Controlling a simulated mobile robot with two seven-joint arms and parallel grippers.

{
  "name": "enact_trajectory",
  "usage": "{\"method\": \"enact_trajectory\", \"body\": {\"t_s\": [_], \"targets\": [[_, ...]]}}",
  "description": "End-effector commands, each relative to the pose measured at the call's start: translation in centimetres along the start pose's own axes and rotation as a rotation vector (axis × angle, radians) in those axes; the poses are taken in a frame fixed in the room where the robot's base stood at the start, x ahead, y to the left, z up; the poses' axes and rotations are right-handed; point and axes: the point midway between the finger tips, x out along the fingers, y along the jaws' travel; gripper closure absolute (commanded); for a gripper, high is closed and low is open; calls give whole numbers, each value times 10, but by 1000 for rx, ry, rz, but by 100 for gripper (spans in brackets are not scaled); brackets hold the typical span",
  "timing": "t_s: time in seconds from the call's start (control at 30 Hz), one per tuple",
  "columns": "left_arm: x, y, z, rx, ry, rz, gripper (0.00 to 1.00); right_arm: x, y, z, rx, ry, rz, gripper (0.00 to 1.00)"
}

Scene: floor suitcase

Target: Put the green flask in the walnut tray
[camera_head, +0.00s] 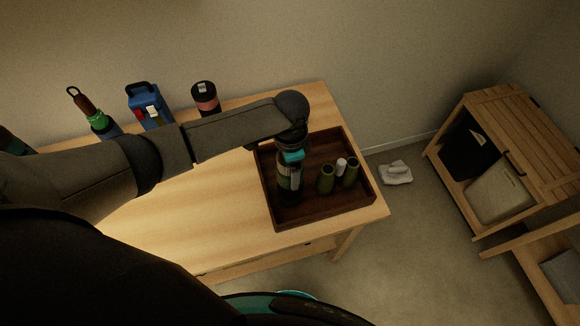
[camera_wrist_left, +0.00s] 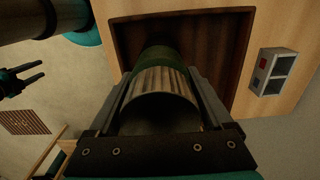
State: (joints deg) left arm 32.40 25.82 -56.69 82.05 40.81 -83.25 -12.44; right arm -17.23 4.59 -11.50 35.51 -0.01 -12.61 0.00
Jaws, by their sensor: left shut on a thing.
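The green flask (camera_wrist_left: 164,82), with a pale ribbed end towards the camera, is between the fingers of my left gripper (camera_wrist_left: 162,108) in the left wrist view. The gripper is shut on it. In the head view my left gripper (camera_head: 291,178) points down over the left part of the walnut tray (camera_head: 262,168), and the flask is a dark shape there. The tray also fills the background in the left wrist view (camera_wrist_left: 222,35). I cannot tell whether the flask touches the tray floor. My right gripper (camera_wrist_left: 24,82) shows at the left wrist view's left edge, fingers apart and empty.
Two olive-green cylinders (camera_head: 326,180) and a small white item (camera_head: 341,165) stand in the tray's right half. A blue box (camera_head: 147,108), a dark canister (camera_head: 206,97) and a green-banded bottle (camera_head: 97,120) line the table's back. A grey box (camera_wrist_left: 272,72) lies beside the tray.

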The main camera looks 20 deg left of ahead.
Motion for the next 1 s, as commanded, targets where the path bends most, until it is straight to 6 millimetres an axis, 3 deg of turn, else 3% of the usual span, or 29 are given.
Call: {"method": "enact_trajectory", "body": {"t_s": [0.23, 0.27, 0.37, 0.73, 1.0], "targets": [[2, -1, -1, -1, 2, -1, 100, 1, 0, 0, 0, 0, 1, 50], [3, 0, 0, -1, 0, 0, 14, 1, 0, 0, 0, 0, 1, 50], [2, 0, 0, 0, 0, 0, 3, 1, 0, 0, 1, 0, 1, 50], [-5, 0, -1, 0, 3, -1, 0, -1, 1, 0, 1, 1, 1, 50], [-56, -1, -1, 0, 4, -2, 0, -10, 1, -1, 1, 1, 1, 50]]}}
